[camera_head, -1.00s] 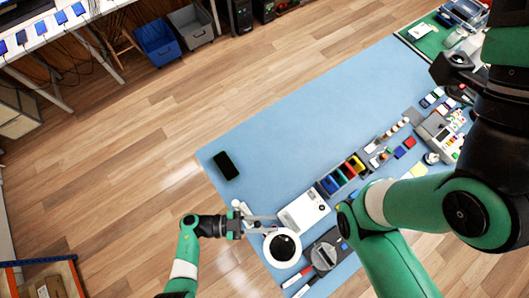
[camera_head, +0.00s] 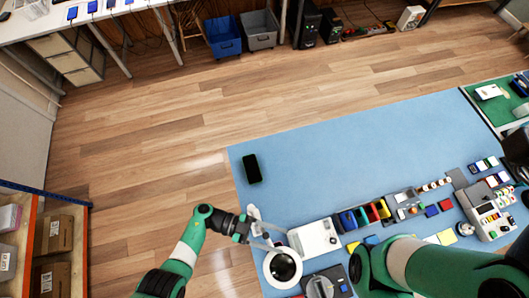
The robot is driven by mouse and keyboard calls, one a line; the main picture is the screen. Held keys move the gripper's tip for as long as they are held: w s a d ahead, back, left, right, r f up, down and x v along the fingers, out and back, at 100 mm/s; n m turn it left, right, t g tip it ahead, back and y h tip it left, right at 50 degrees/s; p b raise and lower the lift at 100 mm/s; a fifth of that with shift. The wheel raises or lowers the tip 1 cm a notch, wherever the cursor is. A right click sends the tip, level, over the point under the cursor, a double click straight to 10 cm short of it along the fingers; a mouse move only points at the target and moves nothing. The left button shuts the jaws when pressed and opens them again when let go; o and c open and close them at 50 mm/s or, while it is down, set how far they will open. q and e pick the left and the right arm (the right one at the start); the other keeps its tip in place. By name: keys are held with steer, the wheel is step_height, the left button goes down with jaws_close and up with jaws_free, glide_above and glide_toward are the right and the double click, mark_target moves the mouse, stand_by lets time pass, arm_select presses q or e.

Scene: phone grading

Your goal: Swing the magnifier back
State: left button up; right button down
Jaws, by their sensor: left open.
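The magnifier (camera_head: 268,256) is a white ring lamp on a jointed arm at the left front part of the blue mat. Its ring hangs over a dark round centre, beside a white box-like device. My left gripper (camera_head: 247,231) is open at the magnifier's white arm, near its upper joint. I cannot tell whether the fingers touch it. My right arm comes in from the lower right, and its gripper is out of the picture.
A black phone (camera_head: 252,168) lies on the blue mat (camera_head: 320,165). The white device (camera_head: 314,238), coloured bins (camera_head: 362,216) and small parts line the mat's front. The mat's middle is clear. Shelves with boxes (camera_head: 57,235) stand at the left.

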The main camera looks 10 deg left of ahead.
arm_select(q)
steer(key=shift+a, duration=0.1)
steer(key=a+b, duration=0.2)
steer(key=a, duration=0.9)
steer(key=shift+w+a, duration=0.2)
steer(key=shift+w, duration=0.15)
